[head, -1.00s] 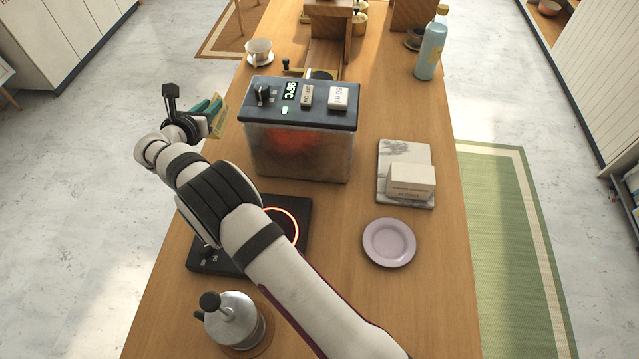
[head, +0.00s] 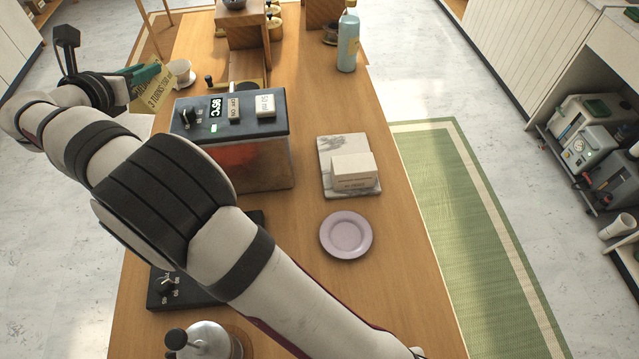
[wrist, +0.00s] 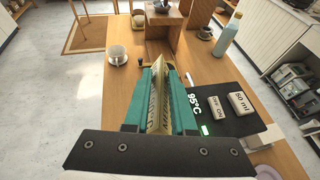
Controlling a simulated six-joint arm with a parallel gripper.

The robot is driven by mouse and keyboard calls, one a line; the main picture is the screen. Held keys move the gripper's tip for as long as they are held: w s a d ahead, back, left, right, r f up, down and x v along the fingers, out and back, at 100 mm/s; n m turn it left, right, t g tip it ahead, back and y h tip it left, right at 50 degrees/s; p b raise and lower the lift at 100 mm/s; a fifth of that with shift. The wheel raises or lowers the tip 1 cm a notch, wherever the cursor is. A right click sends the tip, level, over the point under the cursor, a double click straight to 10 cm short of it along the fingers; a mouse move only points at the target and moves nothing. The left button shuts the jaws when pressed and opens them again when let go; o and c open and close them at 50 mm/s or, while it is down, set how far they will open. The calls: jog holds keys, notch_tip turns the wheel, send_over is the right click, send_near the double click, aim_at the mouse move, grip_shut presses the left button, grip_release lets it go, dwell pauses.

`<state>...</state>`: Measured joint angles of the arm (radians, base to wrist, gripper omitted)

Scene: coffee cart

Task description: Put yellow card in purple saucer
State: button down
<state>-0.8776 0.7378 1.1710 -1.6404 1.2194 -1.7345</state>
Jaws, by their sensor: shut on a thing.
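My gripper (head: 146,76) is shut on the yellow card (head: 152,92), at the upper left in the head view. In the wrist view the card (wrist: 157,98) stands on edge between the two green fingers (wrist: 156,95), with printing on it. The card is held in the air beside the left rear of the machine with the 95°C display (head: 232,118). The purple saucer (head: 346,235) lies empty on the wooden counter, to the right of my arm and well away from the card. In the wrist view a part of the saucer shows at the lower right edge.
A marble board (head: 334,148) with a white box (head: 354,172) is behind the saucer. A blue bottle (head: 348,42) stands farther back. A white cup (head: 181,74) is near the card. A kettle (head: 200,342) and a black hot plate (head: 178,287) are at the front left. Counter around the saucer is clear.

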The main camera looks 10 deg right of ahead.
jog(key=s+d+m+g+h, duration=0.1)
jog(key=s+d+m+h, duration=0.2)
jog(key=d, duration=0.6)
jog(key=s+d+m+g+h, duration=0.2)
jog(key=s+d+h, duration=0.15)
jog(key=d, duration=0.45)
jog(key=m+g+h, duration=0.3)
jog(key=m+g, duration=0.2)
jog(key=m, duration=0.1)
send_over(346, 236)
notch_tip(346, 236, down, 26)
jog(key=shift+r, duration=0.15)
jog(key=shift+f, duration=0.35)
jog(key=c, duration=0.7)
grip_release()
jog(key=shift+c, duration=0.2)
